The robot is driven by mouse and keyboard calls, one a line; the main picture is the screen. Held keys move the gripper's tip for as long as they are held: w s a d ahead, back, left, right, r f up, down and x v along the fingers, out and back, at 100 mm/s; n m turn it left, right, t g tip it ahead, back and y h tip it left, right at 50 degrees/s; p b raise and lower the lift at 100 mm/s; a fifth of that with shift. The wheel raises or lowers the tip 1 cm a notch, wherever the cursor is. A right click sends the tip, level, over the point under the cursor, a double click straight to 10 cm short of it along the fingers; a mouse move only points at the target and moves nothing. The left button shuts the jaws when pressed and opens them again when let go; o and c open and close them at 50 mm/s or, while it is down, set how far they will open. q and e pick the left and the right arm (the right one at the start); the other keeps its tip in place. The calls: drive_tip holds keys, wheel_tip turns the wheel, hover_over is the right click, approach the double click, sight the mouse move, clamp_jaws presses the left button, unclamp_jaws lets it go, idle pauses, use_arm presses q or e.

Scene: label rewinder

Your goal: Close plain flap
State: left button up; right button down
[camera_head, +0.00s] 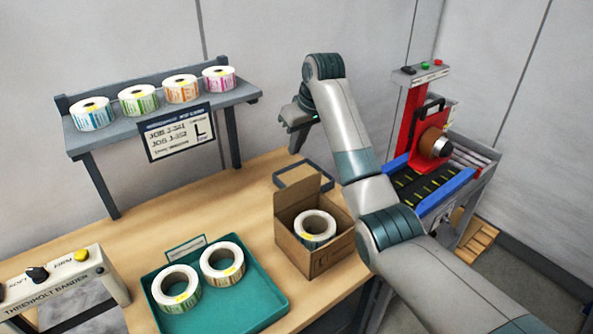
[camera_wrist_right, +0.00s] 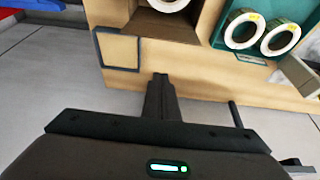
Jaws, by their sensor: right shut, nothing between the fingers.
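An open cardboard box (camera_head: 300,259) stands on the wooden table with a white label roll (camera_head: 317,228) inside. One plain flap (camera_head: 297,194) stands upright along its back edge. Whether other flaps stand on the right side is hard to tell, as my arm passes close there. My right gripper (camera_head: 292,147) is shut and empty, in the air behind the box and well above the table, apart from the flap. In the right wrist view the closed fingers (camera_wrist_right: 159,94) point toward the table edge, with part of the box (camera_wrist_right: 160,26) beyond. My left gripper is out of view.
A dark-framed pad (camera_head: 303,172) lies behind the box. A teal tray (camera_head: 262,318) with two rolls is at left. A grey shelf (camera_head: 162,125) with several rolls stands behind. The red rewinder (camera_head: 412,125) with its conveyor stands right, beyond my arm.

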drive_tip(key=p, duration=0.8)
hover_over(298, 192)
drive_tip(key=shift+w+a+f, duration=0.1)
drive_tip(key=shift+a+f, duration=0.05)
drive_tip(key=shift+f, duration=2.3)
drive_tip(key=shift+w+a+f, duration=0.1)
drive_tip(key=shift+f, duration=2.3)
drive_tip(key=shift+f, duration=0.1)
